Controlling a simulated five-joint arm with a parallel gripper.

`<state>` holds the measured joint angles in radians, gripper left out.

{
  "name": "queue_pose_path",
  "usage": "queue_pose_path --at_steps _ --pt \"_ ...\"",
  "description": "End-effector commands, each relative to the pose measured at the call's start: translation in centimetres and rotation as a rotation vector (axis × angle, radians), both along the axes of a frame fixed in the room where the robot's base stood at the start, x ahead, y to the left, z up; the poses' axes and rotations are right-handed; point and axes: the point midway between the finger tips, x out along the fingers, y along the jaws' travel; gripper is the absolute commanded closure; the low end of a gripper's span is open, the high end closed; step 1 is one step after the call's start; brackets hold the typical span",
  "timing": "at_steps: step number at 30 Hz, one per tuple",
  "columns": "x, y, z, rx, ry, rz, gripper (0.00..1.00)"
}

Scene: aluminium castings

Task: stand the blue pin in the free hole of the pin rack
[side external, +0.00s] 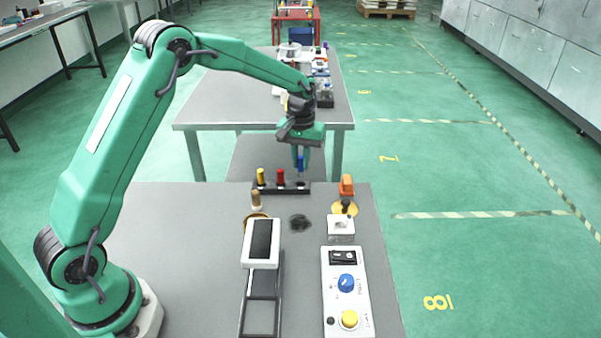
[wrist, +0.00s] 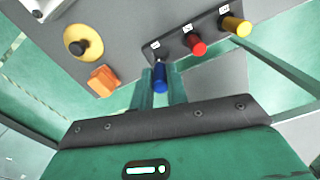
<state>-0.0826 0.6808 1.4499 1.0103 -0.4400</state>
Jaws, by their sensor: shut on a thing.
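My gripper (side external: 301,160) is shut on the blue pin (side external: 301,164), which hangs roughly upright between the fingers. In the wrist view the blue pin (wrist: 160,78) shows between the two fingertips (wrist: 161,88). The dark pin rack (side external: 268,189) stands at the far edge of the grey table. It holds a yellow pin (side external: 261,177) and a red pin (side external: 281,177), both upright. The free hole is at the rack's right end in the side view. The blue pin is above that end, higher than the other pins; its lower tip is hard to make out.
An orange block (side external: 346,184) and a yellow round piece with a dark knob (side external: 344,207) lie right of the rack. A tan peg (side external: 256,200), a dark coil (side external: 300,223), a white-topped stand (side external: 262,243) and a control box (side external: 346,292) are nearer.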

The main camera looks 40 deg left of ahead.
Motion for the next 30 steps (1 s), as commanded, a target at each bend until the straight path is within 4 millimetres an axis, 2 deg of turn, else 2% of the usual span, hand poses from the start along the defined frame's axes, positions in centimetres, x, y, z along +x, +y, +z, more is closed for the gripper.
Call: queue_pose_path --at_steps 8,19,30 --pt "0.1 0.2 -0.4 0.0 0.001 -0.001 1.0" --pt "0.0 0.1 -3.9 0.0 0.001 0.0 1.0" --pt "0.1 0.1 -4.2 0.0 0.001 0.0 1.0"
